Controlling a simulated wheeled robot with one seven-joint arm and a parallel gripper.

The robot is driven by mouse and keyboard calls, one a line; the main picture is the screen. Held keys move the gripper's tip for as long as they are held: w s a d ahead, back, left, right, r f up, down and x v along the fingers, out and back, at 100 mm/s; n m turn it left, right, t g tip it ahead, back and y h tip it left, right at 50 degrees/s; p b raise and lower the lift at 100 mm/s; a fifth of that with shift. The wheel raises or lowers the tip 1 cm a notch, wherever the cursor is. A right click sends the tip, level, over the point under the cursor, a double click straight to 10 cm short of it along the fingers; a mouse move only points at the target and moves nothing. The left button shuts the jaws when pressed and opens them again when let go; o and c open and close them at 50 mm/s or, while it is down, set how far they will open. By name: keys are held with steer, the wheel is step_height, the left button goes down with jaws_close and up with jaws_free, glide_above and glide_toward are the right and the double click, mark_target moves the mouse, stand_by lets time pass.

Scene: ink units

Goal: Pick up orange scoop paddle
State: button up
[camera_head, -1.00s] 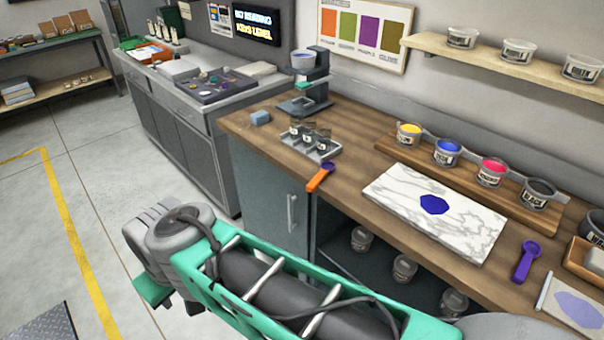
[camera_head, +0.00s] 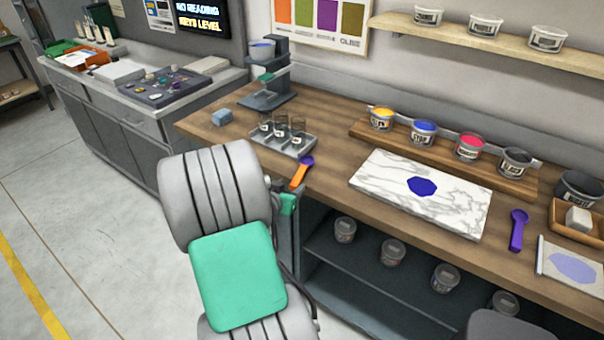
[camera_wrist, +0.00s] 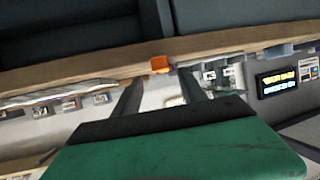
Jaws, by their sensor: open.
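The orange scoop paddle (camera_head: 299,176) lies at the front edge of the wooden counter, its orange handle toward the edge and a purple bowl at its far end. In the wrist view, which looks upside down, the orange end (camera_wrist: 160,64) shows at the counter edge, ahead of and between my fingers. My gripper (camera_wrist: 160,83) is open with nothing between its fingers; a gap to the paddle appears to remain. In the head view my arm hides most of the gripper, close to the counter front below the paddle.
A tray of dark jars (camera_head: 284,143) stands just behind the paddle. A marble slab (camera_head: 450,200) with a blue-purple patch lies to the right, near a purple scoop (camera_head: 518,231). Paint tubs stand on a wooden riser (camera_head: 445,156). An open shelf (camera_head: 350,262) with tubs is below.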

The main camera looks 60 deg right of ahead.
mark_target(299, 176)
steer(key=x, duration=0.2)
steer(key=p+x, duration=0.1)
steer(key=x, duration=0.2)
steer(key=p+x, duration=0.1)
steer(key=x, duration=0.1)
steer(key=shift+w+d+r, duration=0.15)
steer(key=shift+d+r, duration=0.15)
steer(key=shift+d, duration=0.15)
jaws_close()
